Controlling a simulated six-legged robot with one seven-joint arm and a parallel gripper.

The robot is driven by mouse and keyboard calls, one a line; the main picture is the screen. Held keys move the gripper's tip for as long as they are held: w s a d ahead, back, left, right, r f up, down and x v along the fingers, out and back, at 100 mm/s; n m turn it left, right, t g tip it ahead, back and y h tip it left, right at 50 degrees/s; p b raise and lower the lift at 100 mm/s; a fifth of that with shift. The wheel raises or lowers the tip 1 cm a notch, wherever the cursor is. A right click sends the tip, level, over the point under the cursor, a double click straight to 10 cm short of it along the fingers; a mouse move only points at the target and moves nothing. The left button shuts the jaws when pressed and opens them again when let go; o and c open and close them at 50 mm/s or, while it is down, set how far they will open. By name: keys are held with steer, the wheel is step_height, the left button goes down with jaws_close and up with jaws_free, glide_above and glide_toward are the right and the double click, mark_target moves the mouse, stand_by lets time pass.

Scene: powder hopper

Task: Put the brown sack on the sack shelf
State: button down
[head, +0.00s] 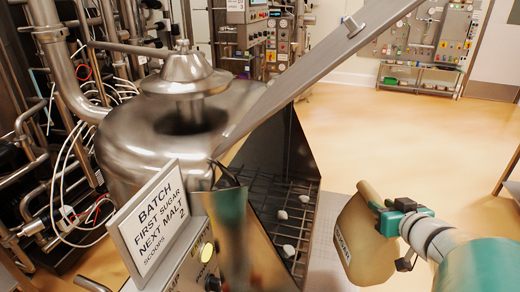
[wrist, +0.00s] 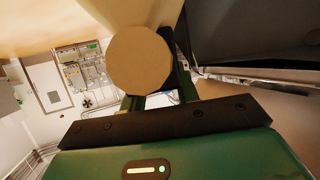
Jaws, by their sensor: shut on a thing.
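The brown sack (head: 362,240) hangs to the right of the open hopper in the head view, tilted, with part of a white label at its left edge. My gripper (head: 386,213) comes in from the right and is shut on the upper part of the sack. I cannot make out a shelf that is clearly the sack shelf.
The steel hopper (head: 150,140) has its lid (head: 310,75) raised over a grid (head: 292,205) with several pale lumps. A batch sign (head: 153,219) stands in front, listing sugar, then malt. Tan floor (head: 400,125) is clear behind. A brown surface edge (head: 509,177) shows at far right.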

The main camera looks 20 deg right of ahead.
mark_target(354, 201)
steer(key=x, duration=0.4)
steer(key=a+x, duration=0.1)
steer(key=x, duration=0.1)
steer(key=shift+w+d+f, duration=0.1)
steer(key=shift+w+d, duration=0.05)
steer(key=shift+w, duration=0.3)
steer(key=w+f, duration=0.2)
steer(key=f, duration=0.1)
steer(key=w+f, duration=0.1)
steer(key=w, duration=0.1)
steer(key=shift+d+f, duration=0.35)
steer(key=shift+d, duration=0.05)
steer(key=shift+w+d+f, duration=0.1)
steer(key=shift+w+f, duration=0.3)
steer(key=shift+f, duration=0.1)
steer(key=shift+w+f, duration=0.15)
steer(key=shift+f, duration=1.6)
steer(key=c, duration=1.5)
jaws_free()
steer(key=shift+f, duration=0.3)
steer(key=o, duration=0.5)
steer(key=shift+c, duration=0.2)
steer(key=shift+r, duration=0.15)
